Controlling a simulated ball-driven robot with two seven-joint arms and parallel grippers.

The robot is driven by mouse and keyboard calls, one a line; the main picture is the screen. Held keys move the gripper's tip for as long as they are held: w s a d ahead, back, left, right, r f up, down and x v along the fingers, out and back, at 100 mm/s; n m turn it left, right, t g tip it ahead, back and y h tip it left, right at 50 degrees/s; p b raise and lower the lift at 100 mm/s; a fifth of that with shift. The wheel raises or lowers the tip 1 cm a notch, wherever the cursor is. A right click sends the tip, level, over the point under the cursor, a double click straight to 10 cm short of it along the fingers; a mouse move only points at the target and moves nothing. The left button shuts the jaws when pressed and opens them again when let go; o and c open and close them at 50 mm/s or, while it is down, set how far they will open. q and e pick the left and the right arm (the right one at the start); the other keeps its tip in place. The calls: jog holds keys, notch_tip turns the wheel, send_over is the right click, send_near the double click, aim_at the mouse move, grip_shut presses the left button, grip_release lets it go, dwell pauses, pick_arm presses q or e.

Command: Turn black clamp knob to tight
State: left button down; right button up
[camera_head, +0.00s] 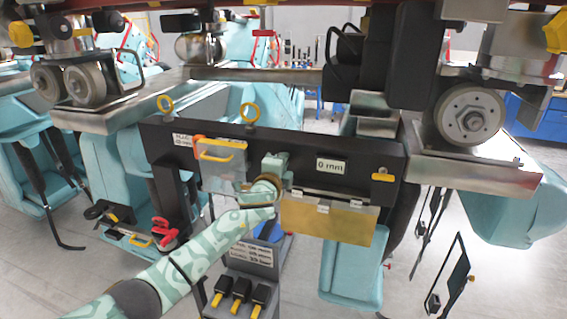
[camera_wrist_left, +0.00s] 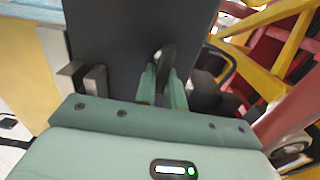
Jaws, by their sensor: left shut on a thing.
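My left gripper (camera_head: 275,163) reaches up from the lower left to the front of the dark beam (camera_head: 355,148), left of its "0 mm" label (camera_head: 331,167). In the left wrist view the pale green fingers (camera_wrist_left: 164,92) are shut on a narrow black part, the black clamp knob (camera_wrist_left: 168,55), in front of a dark flat face. In the head view the gripper hides the knob. The knob's marks and how tight it is cannot be made out. My right gripper is not in view.
Left of the gripper is a grey plate with a yellow handle (camera_head: 222,155); a brass-coloured plate (camera_head: 335,222) hangs at right. Below is a grey stand (camera_head: 245,262) with black and yellow handles. A red clamp (camera_head: 164,233) is at left. Wheels (camera_head: 470,116) and teal seats (camera_head: 353,272) surround the beam.

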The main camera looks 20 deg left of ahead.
pick_arm(q)
jog(key=shift+a, duration=0.15)
jog(key=c, duration=1.5)
grip_release()
jog(key=shift+w+f, duration=0.1)
jog(key=shift+w, duration=0.1)
jog(key=shift+s, duration=0.5)
jog(key=s, duration=1.5)
jog(key=shift+s+a+b, duration=0.15)
jog(key=shift+a+b, duration=0.15)
jog(key=shift+a, duration=0.05)
